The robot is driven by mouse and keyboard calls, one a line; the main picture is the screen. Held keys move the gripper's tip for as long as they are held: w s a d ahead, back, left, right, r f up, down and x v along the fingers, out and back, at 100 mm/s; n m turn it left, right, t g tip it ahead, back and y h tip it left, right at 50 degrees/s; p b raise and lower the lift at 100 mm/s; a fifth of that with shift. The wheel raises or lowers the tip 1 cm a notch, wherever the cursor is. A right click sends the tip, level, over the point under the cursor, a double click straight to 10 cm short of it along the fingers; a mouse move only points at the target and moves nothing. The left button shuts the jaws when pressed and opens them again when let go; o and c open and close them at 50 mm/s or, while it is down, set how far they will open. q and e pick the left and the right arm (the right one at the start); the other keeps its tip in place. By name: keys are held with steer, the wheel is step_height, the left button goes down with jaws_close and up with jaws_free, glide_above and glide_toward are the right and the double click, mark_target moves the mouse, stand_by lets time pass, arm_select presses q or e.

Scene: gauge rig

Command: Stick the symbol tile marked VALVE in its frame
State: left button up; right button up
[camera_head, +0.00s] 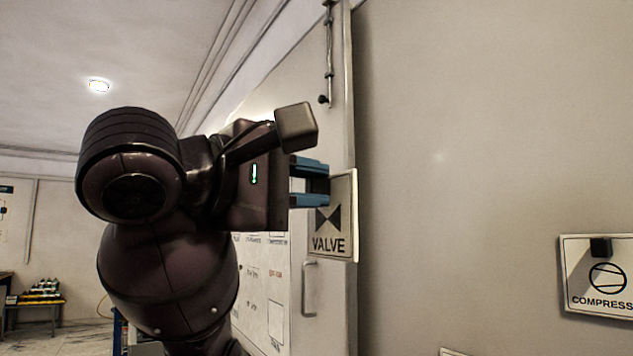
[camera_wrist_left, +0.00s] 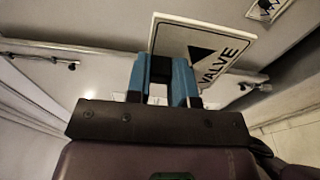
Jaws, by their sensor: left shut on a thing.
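The VALVE tile (camera_head: 342,228) is a pale square plate with a black bow-tie valve symbol and the word VALVE below it. My left gripper (camera_head: 322,184), with blue fingers, is shut on it near its upper part and holds it upright, close to the large grey panel's left edge in the picture. In the left wrist view the tile (camera_wrist_left: 222,43) stands just beyond the closed fingers (camera_wrist_left: 163,72). The fingers hide the part they grip. I cannot make out an empty frame for this tile. My right gripper is not in view.
A large grey panel (camera_head: 470,120) fills the right side, mostly bare. A tile marked COMPRESS (camera_head: 590,285), with a black knob, is on it at lower right. A pale edge (camera_head: 453,352) shows at the bottom. A cabinet handle (camera_head: 309,288) is below the held tile.

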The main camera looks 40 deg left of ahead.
arm_select(q)
steer(key=shift+b+v, duration=0.55)
steer(key=shift+v, duration=0.55)
